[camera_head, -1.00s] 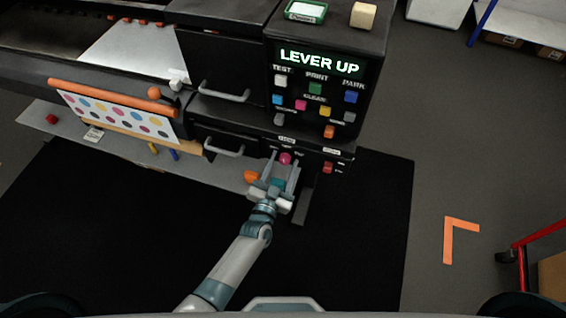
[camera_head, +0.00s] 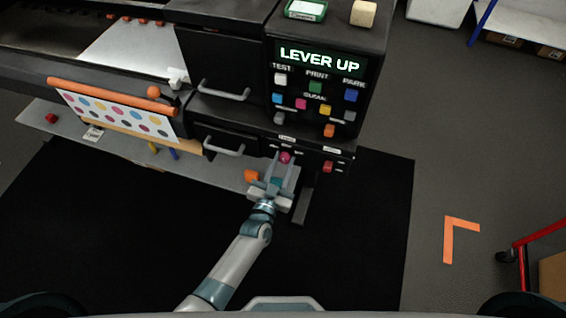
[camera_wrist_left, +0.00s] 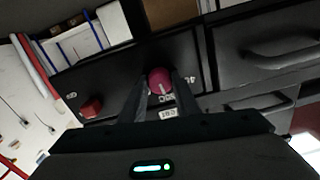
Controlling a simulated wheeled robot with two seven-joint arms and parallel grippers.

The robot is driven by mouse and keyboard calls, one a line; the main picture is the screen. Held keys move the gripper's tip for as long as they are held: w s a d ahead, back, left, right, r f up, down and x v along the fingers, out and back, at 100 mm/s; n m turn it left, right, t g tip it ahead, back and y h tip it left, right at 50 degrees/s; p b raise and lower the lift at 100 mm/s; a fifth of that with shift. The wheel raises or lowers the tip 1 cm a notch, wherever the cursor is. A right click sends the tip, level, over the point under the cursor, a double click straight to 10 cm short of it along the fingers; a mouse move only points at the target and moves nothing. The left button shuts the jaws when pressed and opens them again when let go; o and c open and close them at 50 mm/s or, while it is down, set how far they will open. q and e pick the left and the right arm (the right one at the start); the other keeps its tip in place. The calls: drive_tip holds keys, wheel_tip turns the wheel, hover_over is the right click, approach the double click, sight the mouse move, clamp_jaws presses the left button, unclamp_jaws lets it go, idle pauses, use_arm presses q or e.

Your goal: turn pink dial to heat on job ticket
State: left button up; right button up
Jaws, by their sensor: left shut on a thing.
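The pink dial (camera_head: 285,157) sits on the dark front panel below the keypad. My left gripper (camera_head: 284,163) reaches up to it, with one finger on each side, shut on it. In the left wrist view the pink dial (camera_wrist_left: 159,79) shows between the two fingers, with a pale pointer line on its face. Markings beside it are partly hidden and I cannot read them fully. A small white card (camera_head: 93,134) lies on the grey shelf at the left; its writing is too small to read. My right gripper is not in view.
Above are a drawer handle (camera_head: 224,148), coloured buttons and a display (camera_head: 319,60) reading "LEVER UP". Dark mat (camera_head: 360,240) lies clear below.

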use_arm(q)
drive_tip(key=n+b, duration=0.1)
drive_tip(key=n, duration=0.3)
drive_tip(key=shift+f+n+b, duration=0.1)
drive_tip(key=shift+n+b, duration=0.25)
drive_tip(key=shift+n, duration=0.05)
drive_tip(key=n+b, duration=0.1)
drive_tip(key=n, duration=0.4)
drive_tip(key=shift+b, duration=0.35)
drive_tip(key=shift+n, duration=0.5)
drive_tip(key=o, duration=1.1)
drive_tip(key=shift+c, duration=0.2)
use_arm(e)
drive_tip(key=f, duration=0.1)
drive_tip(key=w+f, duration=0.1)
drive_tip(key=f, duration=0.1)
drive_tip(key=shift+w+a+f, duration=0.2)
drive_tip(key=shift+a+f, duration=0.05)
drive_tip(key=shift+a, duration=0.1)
